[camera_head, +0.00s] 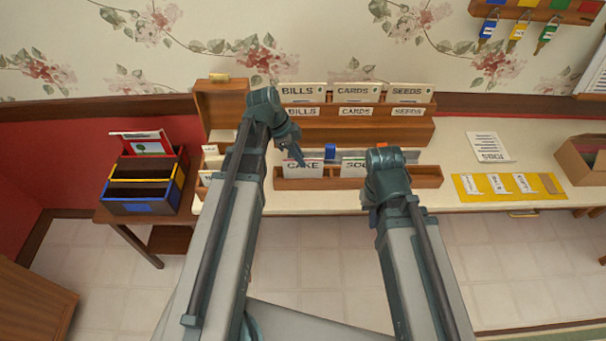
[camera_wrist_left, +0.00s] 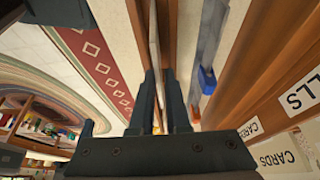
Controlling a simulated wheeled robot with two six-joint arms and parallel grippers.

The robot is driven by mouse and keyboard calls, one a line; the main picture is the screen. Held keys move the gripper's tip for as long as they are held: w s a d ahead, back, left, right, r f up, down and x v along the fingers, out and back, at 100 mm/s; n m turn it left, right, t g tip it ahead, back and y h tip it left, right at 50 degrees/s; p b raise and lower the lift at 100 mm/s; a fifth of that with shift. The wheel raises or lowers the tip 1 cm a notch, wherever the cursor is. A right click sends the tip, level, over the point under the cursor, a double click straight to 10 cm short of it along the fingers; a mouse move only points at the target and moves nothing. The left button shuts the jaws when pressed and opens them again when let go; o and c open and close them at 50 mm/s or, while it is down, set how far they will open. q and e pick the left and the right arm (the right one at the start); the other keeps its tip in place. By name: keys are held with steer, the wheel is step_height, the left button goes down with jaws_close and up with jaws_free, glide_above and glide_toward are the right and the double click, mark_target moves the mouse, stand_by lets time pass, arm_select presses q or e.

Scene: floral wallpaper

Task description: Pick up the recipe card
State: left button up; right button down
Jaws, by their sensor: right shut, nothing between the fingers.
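In the head view, a wooden rack (camera_head: 350,183) on the table holds white cards, one marked CAKE (camera_head: 303,166) and one partly covered, beginning SO (camera_head: 354,167). My left gripper (camera_head: 299,158) reaches down to the CAKE card from above. In the left wrist view its fingers (camera_wrist_left: 160,80) lie on both sides of the white edge of a card (camera_wrist_left: 156,45). Whether they press on it cannot be told. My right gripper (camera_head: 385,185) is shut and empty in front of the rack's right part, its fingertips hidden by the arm.
Behind stands a wooden holder (camera_head: 345,128) with BILLS, CARDS and SEEDS dividers. A coloured sorter (camera_head: 140,207) is at left; a yellow board (camera_head: 508,187) and paper (camera_head: 489,147) lie at right.

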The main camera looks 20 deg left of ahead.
mark_target(307, 168)
arm_select(q)
steer(key=b+x, duration=0.5)
steer(key=shift+d+f, duration=0.15)
steer(key=shift+f, duration=0.15)
stand_by(0.6)
jaws_close()
stand_by(0.5)
